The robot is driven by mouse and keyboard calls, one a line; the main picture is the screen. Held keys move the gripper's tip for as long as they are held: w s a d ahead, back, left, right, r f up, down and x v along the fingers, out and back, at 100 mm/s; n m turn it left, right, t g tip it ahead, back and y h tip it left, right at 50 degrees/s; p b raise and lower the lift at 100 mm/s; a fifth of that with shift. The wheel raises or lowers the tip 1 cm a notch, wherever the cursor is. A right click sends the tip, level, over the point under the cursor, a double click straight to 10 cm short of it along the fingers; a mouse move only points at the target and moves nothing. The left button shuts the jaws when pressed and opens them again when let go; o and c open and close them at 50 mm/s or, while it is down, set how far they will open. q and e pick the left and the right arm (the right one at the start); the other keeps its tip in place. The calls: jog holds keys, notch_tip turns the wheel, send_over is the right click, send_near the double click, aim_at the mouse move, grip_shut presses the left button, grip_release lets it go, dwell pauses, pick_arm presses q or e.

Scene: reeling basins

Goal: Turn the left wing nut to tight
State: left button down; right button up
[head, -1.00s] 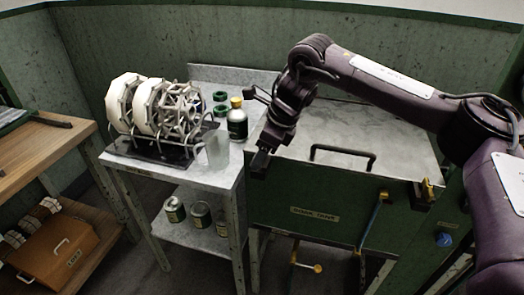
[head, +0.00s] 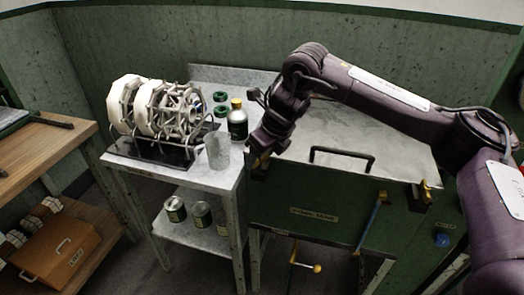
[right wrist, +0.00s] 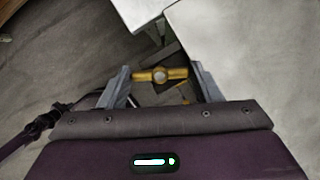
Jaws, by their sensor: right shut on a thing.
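The left wing nut (right wrist: 160,75) is brass-yellow, with a round hub and two wings. In the right wrist view its wings lie crosswise between the two grey fingers of my right gripper (right wrist: 162,77), which is shut on it. In the head view my right gripper (head: 261,166) is at the front left corner of the green tank (head: 325,205), and the hand largely hides the nut. How tight the nut is cannot be told. My left gripper is not in view.
A second brass wing nut (head: 427,191) is at the tank's front right corner. A black handle (head: 342,151) stands on the grey lid. Left of the tank, a metal table (head: 225,181) holds a white reel, a glass (head: 218,150) and a dark yellow-capped bottle (head: 238,124).

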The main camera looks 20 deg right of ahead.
jog(key=m+p, duration=0.1)
jog(key=m+h, duration=0.1)
jog(key=shift+a+r+m+t+p, duration=0.1)
jog(key=shift+r+m+t+p, duration=0.2)
jog(key=shift+m+p, duration=0.1)
jog(key=m+h+p, duration=0.1)
jog(key=m+p, duration=0.3)
jog(key=p, duration=0.1)
jog(key=m+h+p, duration=0.2)
jog(key=m+p, duration=0.1)
jog(key=p, duration=0.2)
jog(key=shift+a+r+m, duration=0.1)
jog(key=shift+a+m, duration=0.1)
jog(key=shift+m, duration=0.2)
jog(key=shift+m+h+p, duration=0.3)
jog(key=shift+m+p, duration=0.7)
jog(key=shift+p, duration=0.1)
jog(key=shift+f, duration=0.25)
jog(key=o, duration=1)
jog(key=shift+f+g, duration=0.1)
jog(key=shift+g, duration=0.3)
